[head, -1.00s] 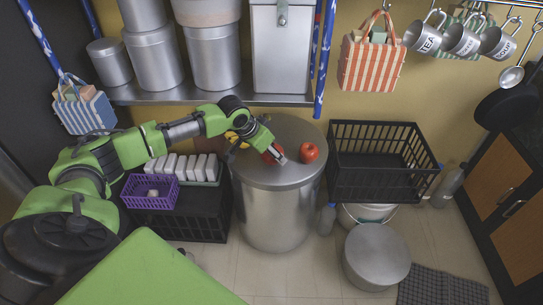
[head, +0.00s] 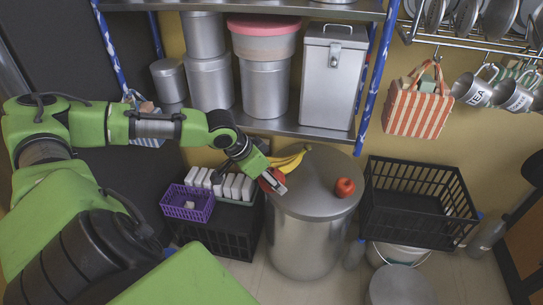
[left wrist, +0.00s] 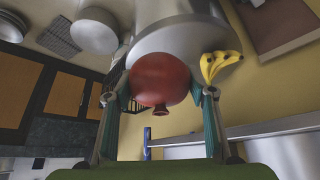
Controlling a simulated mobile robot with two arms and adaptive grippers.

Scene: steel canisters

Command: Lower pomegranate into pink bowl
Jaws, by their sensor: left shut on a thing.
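The red pomegranate (left wrist: 162,80) is between the two fingers of my left gripper (left wrist: 160,98) in the left wrist view, its crown toward the camera. In the head view my left gripper (head: 274,184) is at the left edge of the big steel canister's lid (head: 312,200). It mostly covers the pomegranate (head: 267,178) there. The fruit's height over the lid is hard to tell. A bowl with a pink rim (head: 264,24) sits on top of a steel canister on the shelf, up and left of centre. Its inside is not visible. My right gripper is not in view.
Yellow bananas (head: 289,160) and another red fruit (head: 345,187) lie on the big canister. A square lidded tin (head: 333,75) stands right of the bowl. A black crate (head: 412,205) is at right; a purple basket (head: 188,203) is at left.

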